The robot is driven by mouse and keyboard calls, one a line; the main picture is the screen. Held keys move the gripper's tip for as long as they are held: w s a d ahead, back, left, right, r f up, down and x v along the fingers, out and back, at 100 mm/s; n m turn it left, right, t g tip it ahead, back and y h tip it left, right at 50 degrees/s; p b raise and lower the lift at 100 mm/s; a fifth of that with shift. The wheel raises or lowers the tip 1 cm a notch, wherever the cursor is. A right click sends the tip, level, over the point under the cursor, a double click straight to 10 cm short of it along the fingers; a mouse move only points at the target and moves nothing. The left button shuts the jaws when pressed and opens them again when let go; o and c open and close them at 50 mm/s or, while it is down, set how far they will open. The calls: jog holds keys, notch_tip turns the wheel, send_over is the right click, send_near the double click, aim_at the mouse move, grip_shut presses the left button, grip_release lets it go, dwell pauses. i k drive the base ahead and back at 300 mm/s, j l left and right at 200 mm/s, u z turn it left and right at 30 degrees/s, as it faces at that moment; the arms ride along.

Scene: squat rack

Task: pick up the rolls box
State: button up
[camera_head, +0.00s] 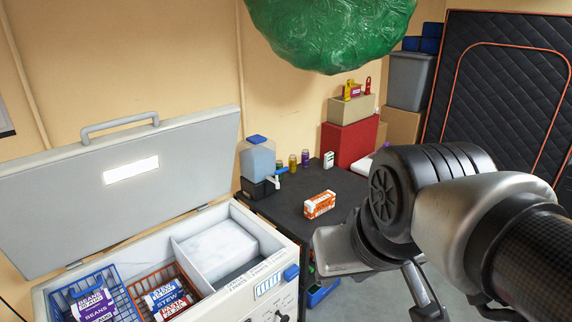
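An orange-and-white box (319,204) lies on the dark tabletop (285,212), near its front edge. I take it to be the rolls box, but its lettering is too small to read. It looks fully visible, with nothing touching it. My arm (430,200) reaches in from the right, and its silver and black links are to the right of the box, apart from it in the picture. I cannot make out my gripper's fingertips among the metal parts at the lower right, nor whether it holds anything.
An open chest freezer (190,230) stands at left, with baskets of packets inside. A blue-capped water container (258,160) and small jars stand behind the box. A red box (348,143) is farther back. A green bulky object (330,32) hangs at the top.

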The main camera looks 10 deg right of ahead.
aim_at(315, 206)
jog(key=z, duration=0.35)
jog(key=i+l+u, duration=0.1)
jog(key=i+l, duration=0.15)
jog(key=i+l+u, duration=0.15)
jog(key=i+l, duration=0.15)
jog(key=i+l+u, duration=0.1)
jog(key=i+l, duration=0.2)
jog(key=i+l+u, duration=0.15)
jog(key=i+l, duration=0.15)
jog(key=i+l+u, duration=0.1)
jog(key=i+l, duration=0.15)
jog(key=l, duration=0.15)
jog(key=i+l+u, duration=0.15)
jog(key=l, duration=0.2)
jog(key=i+l+u, duration=0.1)
jog(key=i+l, duration=0.2)
jog(key=i+l+u, duration=0.15)
jog(key=l, duration=0.4)
